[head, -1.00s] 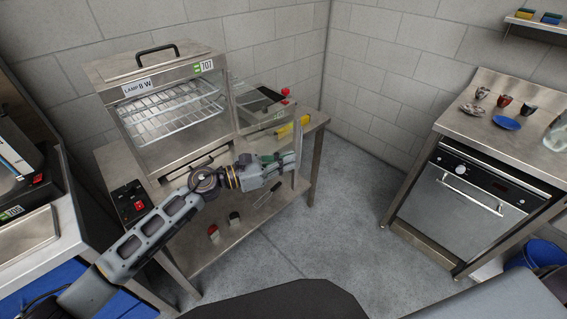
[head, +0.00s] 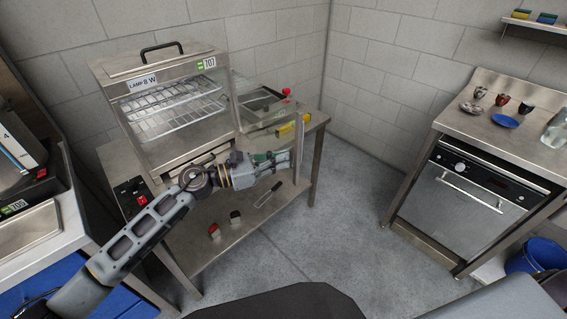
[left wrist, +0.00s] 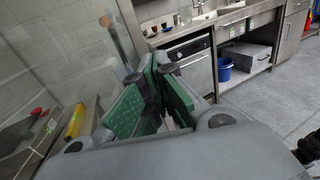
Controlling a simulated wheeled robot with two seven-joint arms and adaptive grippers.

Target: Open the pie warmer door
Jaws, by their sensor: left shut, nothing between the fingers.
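The pie warmer (head: 150,70) is a steel cabinet with a black top handle, wire racks and labels, standing on a steel table. Its clear door (head: 268,115) stands swung out from the cabinet's right front edge, leaving the front open. In the left wrist view, a clear panel with a pale edge (left wrist: 122,42) stands at the left. My left gripper (head: 289,158) is shut and empty, close to the door's free edge. Its green-padded fingers (left wrist: 152,95) show in the left wrist view. I cannot tell whether they touch the door.
A yellow object (head: 290,127) and a steel unit with a red knob (head: 287,92) lie behind the door. A red switch box (head: 132,196) is at the table's left. A dishwasher (head: 465,195) stands right, beyond clear floor (head: 340,215).

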